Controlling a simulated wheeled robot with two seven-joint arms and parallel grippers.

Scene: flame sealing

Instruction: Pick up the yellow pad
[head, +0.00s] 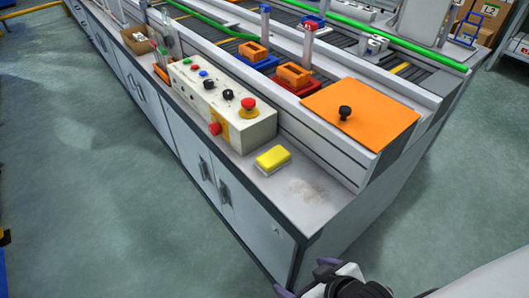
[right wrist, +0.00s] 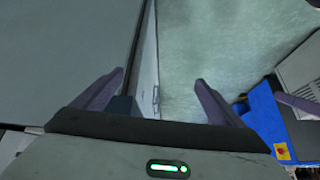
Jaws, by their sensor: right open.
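The yellow pad (head: 273,159) lies flat on the light worktop (head: 310,190) in the head view, just in front of the beige control box. Nothing touches it from above. My right gripper (head: 304,278) shows only partly at the bottom of the head view, well below and to the right of the pad and apart from it. In the right wrist view, the two purple fingers of my right gripper (right wrist: 159,77) are spread with nothing between them. The pad is not seen in the right wrist view. My left gripper is not in view.
The control box (head: 222,105) with red buttons stands close behind the pad. An orange plate (head: 360,114) with a black knob lies to the right, on the raised conveyor frame. The worktop right of the pad is bare, with a stain. Floor surrounds the cabinet (head: 230,185).

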